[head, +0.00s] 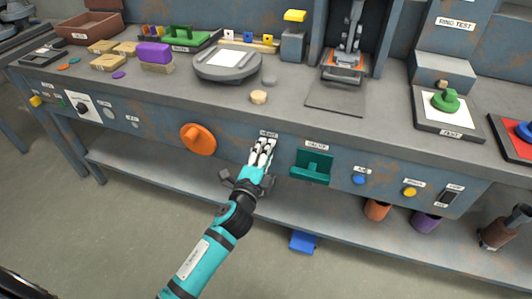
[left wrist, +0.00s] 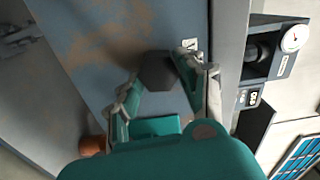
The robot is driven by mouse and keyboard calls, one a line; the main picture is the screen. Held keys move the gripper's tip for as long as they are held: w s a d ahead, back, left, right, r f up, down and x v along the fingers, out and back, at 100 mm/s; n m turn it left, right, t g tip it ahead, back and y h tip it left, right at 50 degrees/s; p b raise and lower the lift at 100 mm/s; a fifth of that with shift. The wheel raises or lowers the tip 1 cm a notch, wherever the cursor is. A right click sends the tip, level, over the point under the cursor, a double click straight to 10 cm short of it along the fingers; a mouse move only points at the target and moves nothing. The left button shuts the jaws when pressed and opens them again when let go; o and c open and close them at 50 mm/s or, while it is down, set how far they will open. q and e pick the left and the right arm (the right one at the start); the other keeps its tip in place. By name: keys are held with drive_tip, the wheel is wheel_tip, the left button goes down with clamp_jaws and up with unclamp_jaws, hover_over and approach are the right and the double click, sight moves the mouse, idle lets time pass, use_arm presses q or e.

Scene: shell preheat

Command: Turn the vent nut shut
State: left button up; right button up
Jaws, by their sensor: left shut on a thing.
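The vent nut (left wrist: 158,71) is a dark grey hexagonal nut on the blue-grey front panel, seen in the left wrist view between my fingers. My left gripper (head: 262,150) reaches up to the panel in the head view, under a small label, and covers the nut there. In the left wrist view my left gripper (left wrist: 168,82) has one finger on each side of the nut and is shut on it. How far the nut is turned cannot be told. My right gripper is in neither view.
An orange knob (head: 198,139) sticks out of the panel left of my gripper, and a green handle (head: 312,166) is close on the right. Blue (head: 359,180) and yellow (head: 409,192) buttons lie farther right. A round grey plate (head: 228,63) stands on the bench above.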

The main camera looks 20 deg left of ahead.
use_arm(q)
drive_tip(key=shift+n, duration=0.8)
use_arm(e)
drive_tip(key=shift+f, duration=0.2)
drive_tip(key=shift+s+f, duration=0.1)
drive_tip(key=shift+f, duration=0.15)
use_arm(q)
drive_tip(key=o, duration=1.1)
drive_tip(key=shift+o, duration=0.2)
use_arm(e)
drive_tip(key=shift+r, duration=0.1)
use_arm(q)
drive_tip(key=s, duration=1.2)
drive_tip(key=shift+a, duration=0.2)
